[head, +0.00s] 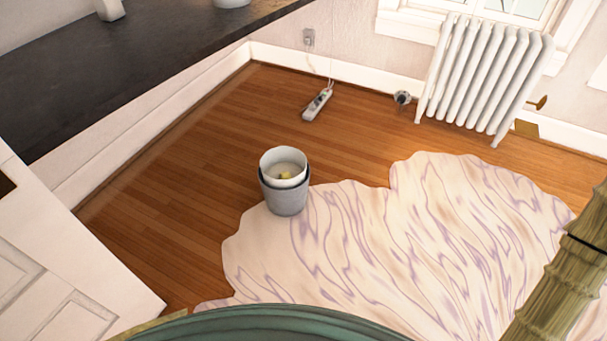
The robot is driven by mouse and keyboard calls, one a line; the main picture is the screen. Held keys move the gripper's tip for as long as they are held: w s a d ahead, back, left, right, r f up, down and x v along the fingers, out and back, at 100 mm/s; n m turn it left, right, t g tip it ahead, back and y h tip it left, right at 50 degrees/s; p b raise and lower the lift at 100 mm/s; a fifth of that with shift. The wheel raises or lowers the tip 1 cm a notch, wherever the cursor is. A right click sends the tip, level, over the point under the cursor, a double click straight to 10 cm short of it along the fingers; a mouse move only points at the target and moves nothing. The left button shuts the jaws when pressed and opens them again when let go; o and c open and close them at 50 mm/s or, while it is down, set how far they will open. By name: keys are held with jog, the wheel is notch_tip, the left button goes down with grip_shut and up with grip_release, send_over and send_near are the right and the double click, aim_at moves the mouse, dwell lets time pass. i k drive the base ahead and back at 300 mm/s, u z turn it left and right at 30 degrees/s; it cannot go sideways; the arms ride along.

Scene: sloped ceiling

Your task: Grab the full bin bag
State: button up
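A grey bin (284,201) stands upright on the floor, at the edge of a pale rug near the middle of the head view. A white liner, which looks like the bin bag (284,157), shows inside its rim and rises a little above it. A small yellowish thing lies inside the liner. The rest of the bag is hidden by the bin wall, and how full it is cannot be told. My gripper is not in view.
A pale rug with purple streaks (430,240) covers the right floor. Wooden floor (180,215) is clear left of the bin. A dark counter (120,65) runs along the left. A radiator (485,75) and power strip (318,104) are behind. A bamboo-like pole (560,290) and green rounded surface (270,325) are in front.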

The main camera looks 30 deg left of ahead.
aim_at(276, 161)
jog(key=u, duration=0.4)
jog(key=i, duration=0.85)
jog(key=u, duration=1.25)
jog(key=i, duration=0.35)
jog(key=u, duration=0.3)
